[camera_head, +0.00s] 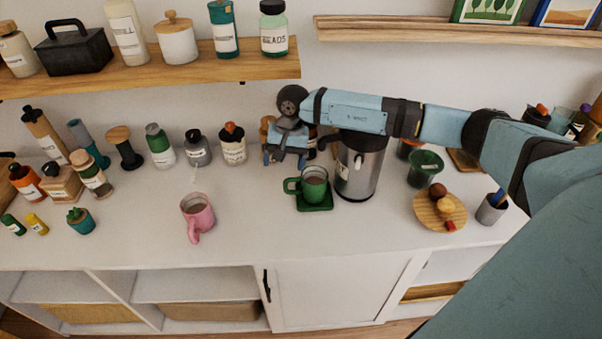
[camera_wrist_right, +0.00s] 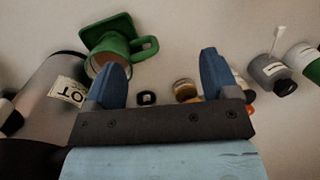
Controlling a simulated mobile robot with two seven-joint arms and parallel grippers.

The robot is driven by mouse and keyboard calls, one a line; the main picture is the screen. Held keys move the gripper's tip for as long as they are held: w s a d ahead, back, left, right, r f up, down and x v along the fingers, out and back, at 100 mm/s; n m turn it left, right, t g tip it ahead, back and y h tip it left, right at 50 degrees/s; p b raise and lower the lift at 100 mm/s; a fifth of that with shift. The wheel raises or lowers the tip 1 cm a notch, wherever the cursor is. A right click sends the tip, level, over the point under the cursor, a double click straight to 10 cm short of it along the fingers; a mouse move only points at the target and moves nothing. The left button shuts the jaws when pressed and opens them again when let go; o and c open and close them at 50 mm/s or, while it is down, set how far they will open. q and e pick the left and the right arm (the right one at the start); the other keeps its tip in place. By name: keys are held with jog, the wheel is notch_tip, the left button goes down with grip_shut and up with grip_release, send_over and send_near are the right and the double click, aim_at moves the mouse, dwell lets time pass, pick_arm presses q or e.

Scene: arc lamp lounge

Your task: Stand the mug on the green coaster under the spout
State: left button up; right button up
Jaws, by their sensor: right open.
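A green mug (camera_head: 314,181) stands upright on the green coaster (camera_head: 320,207), its handle to the left. Both also show in the right wrist view, the mug (camera_wrist_right: 112,48) and the coaster (camera_wrist_right: 105,28). A steel pot (camera_head: 361,172) stands just right of the mug, and a dark part at its upper left, perhaps the spout, is half hidden by my arm. The pot shows at the left in the wrist view (camera_wrist_right: 50,82). My right gripper (camera_head: 285,157) is open and empty behind and above the mug, apart from it. My left gripper is out of view.
A pink mug (camera_head: 198,217) stands on the open counter to the left. Several bottles and jars line the back wall. A green cup (camera_head: 425,168) and a round wooden board (camera_head: 440,212) with food lie to the right. A shelf (camera_head: 180,75) hangs above.

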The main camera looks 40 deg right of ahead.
jog(key=s+a+m+t+y, duration=0.2)
jog(key=s+a+m+y, duration=0.25)
jog(key=a+m, duration=0.35)
jog(key=s+a+m+t+y, duration=0.2)
jog(key=s+a+m+y, duration=0.1)
jog(key=a+m+y, duration=0.5)
jog(key=s+a+m+t+y, duration=0.2)
jog(key=s+a+m+y, duration=0.15)
jog(key=a+m, duration=0.45)
jog(key=s+d+f+n+t+h, duration=0.1)
jog(key=s+d+f+n+h, duration=0.2)
jog(key=n, duration=0.8)
jog(key=s+d+f+n+t+h, duration=0.2)
jog(key=s+f+n+h, duration=0.5)
jog(key=n, duration=0.4)
jog(key=s+d+f+n+t+h, duration=0.2)
jog(key=s+d+f+n+h, duration=0.2)
jog(key=f+n, duration=0.4)
jog(key=s+d+n, duration=0.1)
jog(key=s+n, duration=0.1)
jog(key=n, duration=0.2)
jog(key=shift+s+h, duration=0.3)
jog(key=shift+h, duration=0.1)
jog(key=shift+d+r, duration=0.1)
